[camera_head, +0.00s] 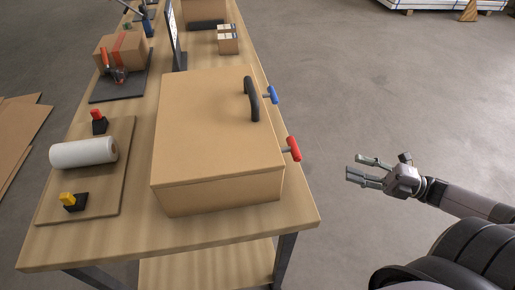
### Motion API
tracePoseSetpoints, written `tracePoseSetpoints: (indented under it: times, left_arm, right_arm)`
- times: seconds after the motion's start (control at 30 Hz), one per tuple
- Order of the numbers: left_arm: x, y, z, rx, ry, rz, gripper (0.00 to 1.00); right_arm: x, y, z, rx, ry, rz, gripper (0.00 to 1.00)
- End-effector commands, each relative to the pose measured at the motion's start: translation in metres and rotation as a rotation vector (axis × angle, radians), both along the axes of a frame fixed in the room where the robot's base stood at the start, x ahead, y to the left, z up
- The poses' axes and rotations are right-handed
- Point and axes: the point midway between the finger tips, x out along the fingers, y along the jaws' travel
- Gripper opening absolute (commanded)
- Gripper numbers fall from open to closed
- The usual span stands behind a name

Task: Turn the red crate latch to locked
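A light brown crate (215,130) stands on the wooden table, with a black handle (252,99) on its lid near the right edge. The red latch (293,148) sticks out from the crate's right side near the front corner. A blue latch (272,95) sticks out farther back on the same side. My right gripper (359,167) is off the table's right side, over the floor, to the right of the red latch and apart from it. Its two fingers are spread and nothing is between them. My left gripper is not in view.
The table (180,235) extends back. A board (112,180) at left holds a white roll (83,152), a red-topped block (98,122) and a yellow-topped block (73,202). A cardboard box (120,50) and small boxes (228,43) stand farther back.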

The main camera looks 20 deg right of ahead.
Motion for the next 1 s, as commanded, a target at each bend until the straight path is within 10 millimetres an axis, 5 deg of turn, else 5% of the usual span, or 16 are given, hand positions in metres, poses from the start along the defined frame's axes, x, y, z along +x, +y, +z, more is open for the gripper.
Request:
tracePoseSetpoints:
  times: [0.27,1.0]
  left_arm:
    - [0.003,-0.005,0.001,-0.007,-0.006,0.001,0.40]
    - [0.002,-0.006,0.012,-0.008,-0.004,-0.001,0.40]
  right_arm:
    - [0.008,0.024,0.018,0.000,-0.045,0.057,0.38]
    - [0.092,0.136,0.042,0.000,-0.042,0.051,0.38]
